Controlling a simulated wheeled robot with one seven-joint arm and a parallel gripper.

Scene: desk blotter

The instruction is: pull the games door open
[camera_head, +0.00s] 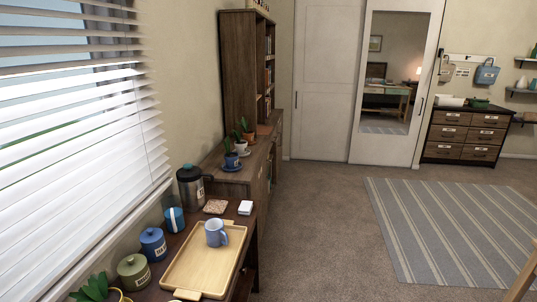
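No door with a readable games label shows. A brown wooden sideboard (239,178) stands along the left wall, its front seen at a steep angle, so I cannot tell its doors apart. At the back are a white panel door (322,85) and a white door with a tall mirror (396,75), side by side. Both look shut, and each has a dark upright handle at an edge. My gripper is not in view.
In the foreground a dark table holds a wooden tray (190,276) with a blue mug (216,233), canisters and a dark carafe (190,187). A bookcase (240,70) stands behind. A drawer chest (466,135) is back right. Carpet and a striped rug (450,230) leave open floor.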

